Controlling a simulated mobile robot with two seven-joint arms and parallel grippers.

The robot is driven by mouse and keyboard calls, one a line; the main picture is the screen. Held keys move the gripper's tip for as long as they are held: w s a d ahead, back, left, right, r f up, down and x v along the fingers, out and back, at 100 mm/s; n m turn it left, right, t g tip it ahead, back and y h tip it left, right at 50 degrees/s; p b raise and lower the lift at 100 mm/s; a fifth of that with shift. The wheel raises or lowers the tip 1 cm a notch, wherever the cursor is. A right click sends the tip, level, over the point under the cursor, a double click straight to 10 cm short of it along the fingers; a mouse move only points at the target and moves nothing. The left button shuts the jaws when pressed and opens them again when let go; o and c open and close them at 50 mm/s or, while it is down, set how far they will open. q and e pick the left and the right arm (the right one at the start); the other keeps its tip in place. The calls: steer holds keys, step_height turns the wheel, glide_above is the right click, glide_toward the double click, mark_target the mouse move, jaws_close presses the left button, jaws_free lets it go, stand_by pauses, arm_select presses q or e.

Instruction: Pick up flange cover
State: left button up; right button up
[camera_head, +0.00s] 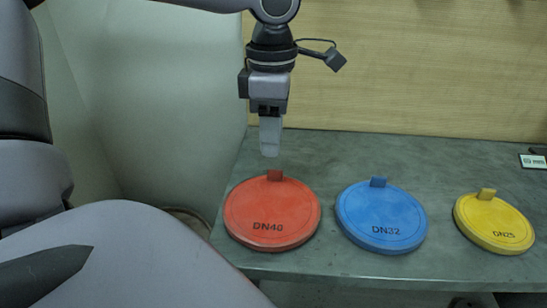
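Three round flange covers with small upright tabs lie on the table: a red one marked DN40 (271,211), a blue one marked DN32 (381,216) and a yellow one marked DN25 (494,223). My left gripper (270,150) points straight down above the red cover's tab (274,175). A small gap shows between fingertips and tab. The fingers appear edge-on, one behind the other, so their opening cannot be judged. Nothing visible is held in them. My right gripper is not in view.
The grey-green table (400,155) has bare room behind the covers. A wooden wall panel (420,65) rises at its back edge. A small white-and-dark tag (533,161) lies at the far right. My own arm parts fill the lower left.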

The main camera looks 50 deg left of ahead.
mark_target(276, 170)
arm_select(q)
steer(key=shift+w+a+f, duration=0.15)
steer(key=shift+f, duration=0.25)
steer(key=shift+w+f, duration=0.15)
steer(key=shift+f, duration=1.45)
steer(key=shift+w+f, duration=0.1)
steer(key=shift+f, duration=1.45)
jaws_close()
